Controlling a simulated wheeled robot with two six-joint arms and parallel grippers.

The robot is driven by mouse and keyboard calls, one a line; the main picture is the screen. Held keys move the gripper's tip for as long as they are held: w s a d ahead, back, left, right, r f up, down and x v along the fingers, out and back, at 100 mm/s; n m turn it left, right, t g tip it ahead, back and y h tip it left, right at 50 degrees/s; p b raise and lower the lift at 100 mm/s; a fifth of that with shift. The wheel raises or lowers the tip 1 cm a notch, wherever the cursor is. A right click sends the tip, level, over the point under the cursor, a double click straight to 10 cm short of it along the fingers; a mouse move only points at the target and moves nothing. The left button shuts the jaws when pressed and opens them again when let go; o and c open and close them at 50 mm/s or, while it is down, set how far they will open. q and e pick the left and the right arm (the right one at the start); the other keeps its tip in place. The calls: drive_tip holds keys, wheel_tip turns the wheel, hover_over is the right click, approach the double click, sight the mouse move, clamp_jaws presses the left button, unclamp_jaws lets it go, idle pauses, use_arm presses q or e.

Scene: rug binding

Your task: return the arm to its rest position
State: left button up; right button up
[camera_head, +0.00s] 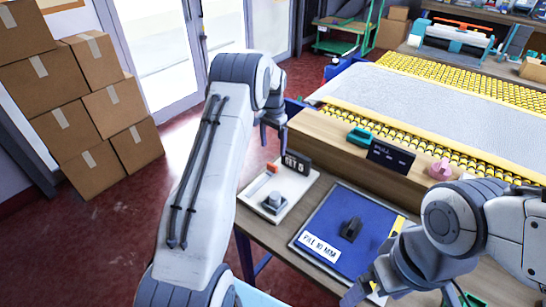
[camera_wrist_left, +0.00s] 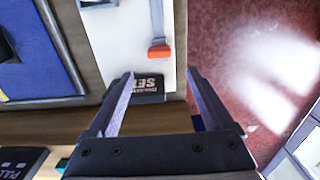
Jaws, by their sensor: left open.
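My left arm comes in from the left, and its gripper (camera_head: 273,145) hangs by the left end of the wooden ledge, beyond the white panel with the SET sign. In the left wrist view the left gripper (camera_wrist_left: 160,85) is open, its fingers wide apart with nothing between them. The black SET sign (camera_wrist_left: 149,86) and the white panel (camera_wrist_left: 132,45) lie below and beyond it. My right arm comes in from the right. Its gripper (camera_head: 366,291) is low over the front of the table, partly cut off, and its jaws are not clear.
A blue mat (camera_head: 335,220) with a black block (camera_head: 351,229) lies on the table. A small orange-handled lever (camera_head: 272,168) is on the white panel. A grey rug (camera_head: 425,110) lies on yellow rollers behind the ledge. Cardboard boxes (camera_head: 85,110) are stacked left. Red floor is open between.

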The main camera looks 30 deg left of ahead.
use_arm(q)
drive_tip(key=shift+r, duration=0.65)
use_arm(e)
drive_tip(key=shift+f, duration=0.1)
